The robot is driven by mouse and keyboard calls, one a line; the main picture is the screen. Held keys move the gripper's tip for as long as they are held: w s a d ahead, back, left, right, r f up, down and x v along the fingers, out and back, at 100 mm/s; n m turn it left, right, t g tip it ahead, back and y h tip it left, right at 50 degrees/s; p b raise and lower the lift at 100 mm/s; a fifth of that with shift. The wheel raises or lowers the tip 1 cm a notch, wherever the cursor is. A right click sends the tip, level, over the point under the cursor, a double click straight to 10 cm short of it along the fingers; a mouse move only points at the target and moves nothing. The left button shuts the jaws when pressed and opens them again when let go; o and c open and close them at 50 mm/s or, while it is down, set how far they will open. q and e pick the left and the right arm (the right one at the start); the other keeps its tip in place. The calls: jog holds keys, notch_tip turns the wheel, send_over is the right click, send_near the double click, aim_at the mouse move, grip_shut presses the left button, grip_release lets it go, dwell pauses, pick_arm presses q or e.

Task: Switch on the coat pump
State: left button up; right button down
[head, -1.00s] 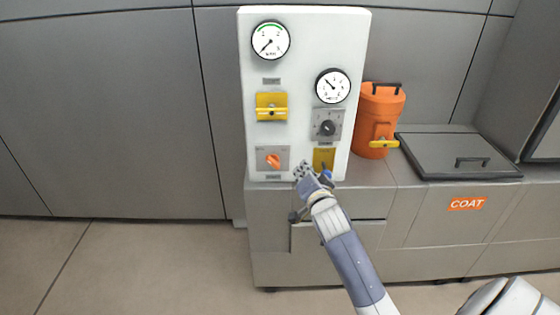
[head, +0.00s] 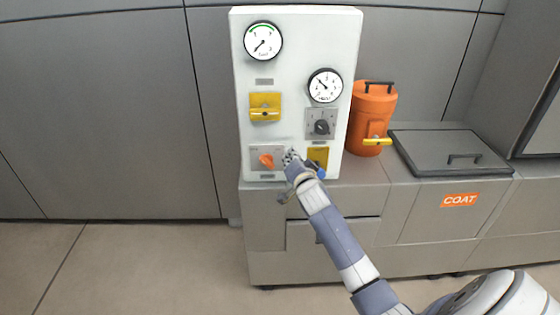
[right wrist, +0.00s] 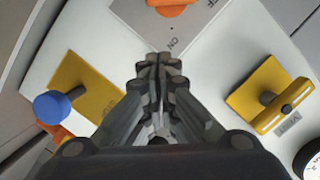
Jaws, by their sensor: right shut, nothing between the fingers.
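The white control panel (head: 296,50) stands on the grey cabinet. Low on its left side is an orange rotary knob (head: 266,160) on a grey plate (head: 254,152). My right gripper (head: 289,157) is shut and empty, just right of the knob, in front of the plate's right edge. In the right wrist view its closed fingertips (right wrist: 160,62) point toward the knob, with a gap between. My left gripper is out of view.
A yellow plate with a blue knob (right wrist: 52,106) lies beside my right gripper. Above are a yellow valve handle (head: 265,113), a dark dial (head: 321,127) and two gauges. Right of the panel stand an orange canister (head: 372,108) and a lidded bin (head: 432,140) labelled COAT.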

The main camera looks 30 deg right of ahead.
aim_at(267, 161)
jog(key=shift+x, duration=1.25)
jog(key=shift+w+a+f, duration=0.2)
jog(key=shift+a+f, duration=0.2)
jog(key=shift+f, duration=0.1)
jog(key=shift+w+a+f, duration=0.2)
jog(key=shift+a+f, duration=0.25)
jog(key=shift+f, duration=0.05)
jog(key=shift+w+a+f, duration=0.25)
jog(key=shift+a+f, duration=0.15)
jog(key=shift+a, duration=0.05)
